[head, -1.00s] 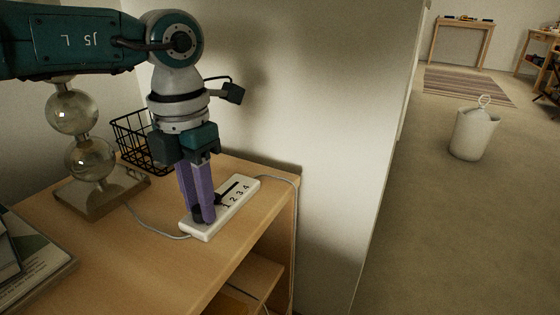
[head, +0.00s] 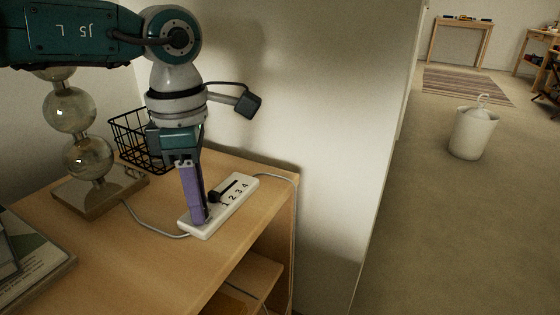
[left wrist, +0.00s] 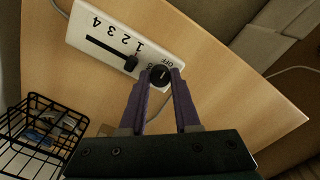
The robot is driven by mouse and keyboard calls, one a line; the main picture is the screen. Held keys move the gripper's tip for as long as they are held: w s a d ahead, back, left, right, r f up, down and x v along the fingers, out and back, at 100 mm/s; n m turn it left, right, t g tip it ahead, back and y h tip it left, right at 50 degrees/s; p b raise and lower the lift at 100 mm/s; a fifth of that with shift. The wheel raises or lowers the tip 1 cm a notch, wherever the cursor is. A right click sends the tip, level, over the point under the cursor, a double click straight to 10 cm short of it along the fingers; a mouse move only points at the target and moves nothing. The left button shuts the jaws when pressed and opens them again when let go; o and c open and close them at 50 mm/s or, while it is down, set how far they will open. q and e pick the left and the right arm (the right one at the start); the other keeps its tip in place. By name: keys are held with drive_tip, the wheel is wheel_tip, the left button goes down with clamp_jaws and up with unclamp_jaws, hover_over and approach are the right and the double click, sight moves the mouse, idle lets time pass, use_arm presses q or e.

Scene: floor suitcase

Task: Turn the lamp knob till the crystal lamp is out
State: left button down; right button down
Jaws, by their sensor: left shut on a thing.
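The crystal lamp (head: 88,158), clear glass balls stacked on a square base, stands on the wooden table at the left; my left arm hides its top, and I cannot tell whether it is lit. A white control box (head: 233,203) lies right of it, with a black slider (head: 215,196) on a track marked 1 to 4. The round black lamp knob (left wrist: 160,75) is at the box's OFF-marked end. My left gripper (head: 199,221) points down with purple fingers shut on the knob, which shows between the tips in the left wrist view. My right gripper is not in view.
A black wire basket (head: 140,135) stands behind my left gripper. Books (head: 35,255) lie at the table's left front. A grey cord (head: 150,228) runs from lamp to box. A wall rises behind the table. A white bin (head: 473,135) stands on open floor at right.

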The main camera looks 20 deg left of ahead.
use_arm(q)
drive_tip(key=shift+m, duration=0.4)
drive_tip(key=c, duration=0.6)
unclamp_jaws()
